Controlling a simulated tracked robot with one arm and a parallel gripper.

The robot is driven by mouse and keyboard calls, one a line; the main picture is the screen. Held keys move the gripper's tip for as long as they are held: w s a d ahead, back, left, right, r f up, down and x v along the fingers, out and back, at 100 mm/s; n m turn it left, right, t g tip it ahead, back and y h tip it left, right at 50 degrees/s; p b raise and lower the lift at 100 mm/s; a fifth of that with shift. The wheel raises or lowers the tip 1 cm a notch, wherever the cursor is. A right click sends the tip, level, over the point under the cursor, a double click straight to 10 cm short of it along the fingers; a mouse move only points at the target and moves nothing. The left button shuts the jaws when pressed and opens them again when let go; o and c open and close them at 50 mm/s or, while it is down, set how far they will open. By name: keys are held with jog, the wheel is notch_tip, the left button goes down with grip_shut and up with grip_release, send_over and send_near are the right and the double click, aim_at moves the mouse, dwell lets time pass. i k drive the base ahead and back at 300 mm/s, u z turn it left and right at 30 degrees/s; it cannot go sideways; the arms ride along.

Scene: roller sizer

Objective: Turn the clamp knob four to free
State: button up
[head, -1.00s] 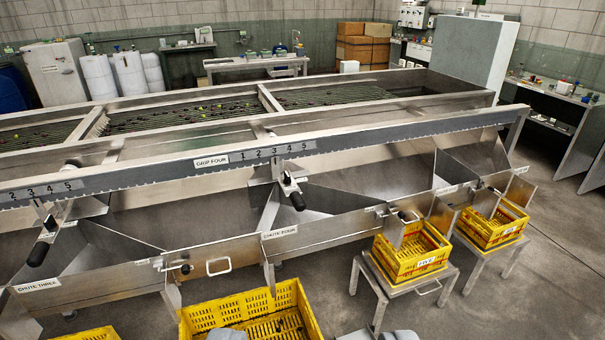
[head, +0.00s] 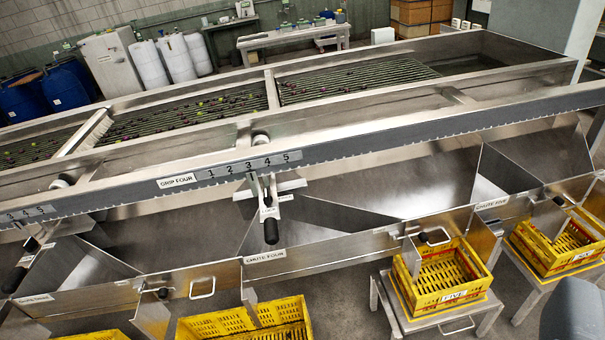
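The GRIP FOUR plate (head: 178,181) is on the long steel rail, beside a scale (head: 250,165) marked 1 to 5. Below the scale hangs a steel clamp carriage with a black grip (head: 270,232) pointing down and towards me. The CHUTE FOUR label (head: 265,257) is below. My gripper's fingertips are out of view; only a grey rounded part, apparently mine, shows at the lower right, touching nothing visible.
Yellow crates stand below the chutes, one marked FIVE (head: 455,280) on a steel stand. A gate with a black knob (head: 162,293) and a loop handle (head: 202,288) is at the lower left. Another black knob (head: 424,237) is above crate five. The rail runs across the machine.

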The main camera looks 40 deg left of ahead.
aim_at(267, 199)
jog(key=u, duration=0.4)
jog(key=i, duration=1.2)
jog(key=u, duration=0.75)
